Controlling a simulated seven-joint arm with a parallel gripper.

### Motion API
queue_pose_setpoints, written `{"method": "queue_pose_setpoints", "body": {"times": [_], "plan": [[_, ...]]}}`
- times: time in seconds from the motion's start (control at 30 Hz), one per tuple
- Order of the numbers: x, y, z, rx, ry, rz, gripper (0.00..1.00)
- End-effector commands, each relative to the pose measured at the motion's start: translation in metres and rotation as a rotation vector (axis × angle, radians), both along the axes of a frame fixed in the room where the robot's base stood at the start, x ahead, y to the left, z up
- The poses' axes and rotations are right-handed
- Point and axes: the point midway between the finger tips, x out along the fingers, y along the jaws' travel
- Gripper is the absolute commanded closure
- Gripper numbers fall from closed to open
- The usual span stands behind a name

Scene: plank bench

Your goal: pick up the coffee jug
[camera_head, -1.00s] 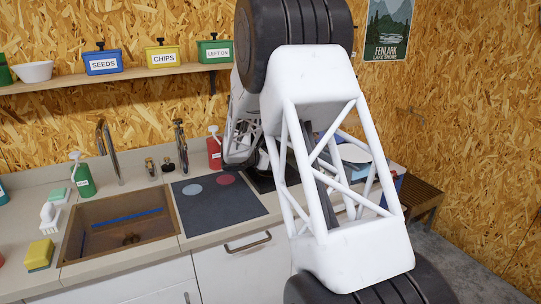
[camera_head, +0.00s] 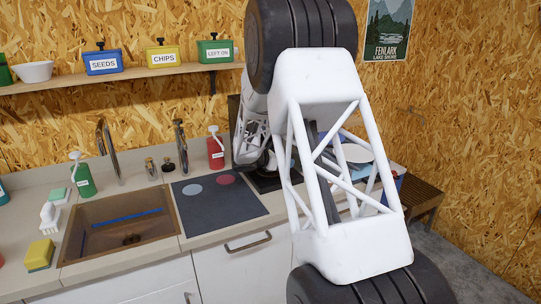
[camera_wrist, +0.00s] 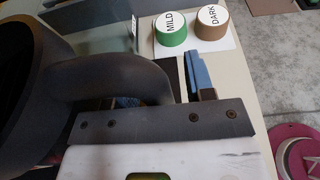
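The coffee jug (camera_wrist: 18,95) is a dark round vessel at the left edge of the wrist view, cut off by the frame. Its thick grey handle (camera_wrist: 110,72) curves out towards the middle. My gripper (camera_wrist: 162,92) is at the handle. One blue-and-dark finger shows right of the handle, and part of the other shows through the handle's loop. The fingers stand apart around the handle, with a gap visible on the right side. In the head view my arm hides most of the jug and the fingertips.
Green MILD (camera_wrist: 170,28) and brown DARK (camera_wrist: 212,22) tubs stand on a white card beyond the gripper. A red pump bottle (camera_head: 215,152) and a dark mat (camera_head: 218,205) lie left of the arm. The sink (camera_head: 85,225) is further left. A pink disc (camera_wrist: 300,150) is at lower right.

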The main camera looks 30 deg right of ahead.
Motion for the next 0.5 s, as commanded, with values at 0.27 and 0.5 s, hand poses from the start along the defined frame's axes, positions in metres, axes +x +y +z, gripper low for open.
{"method": "queue_pose_setpoints", "body": {"times": [0.27,0.5], "plan": [[0.0,0.0,0.0,0.0,0.0,0.0,0.95],[0.0002,0.0,0.0007,0.0,-0.001,0.0,1.0]]}}
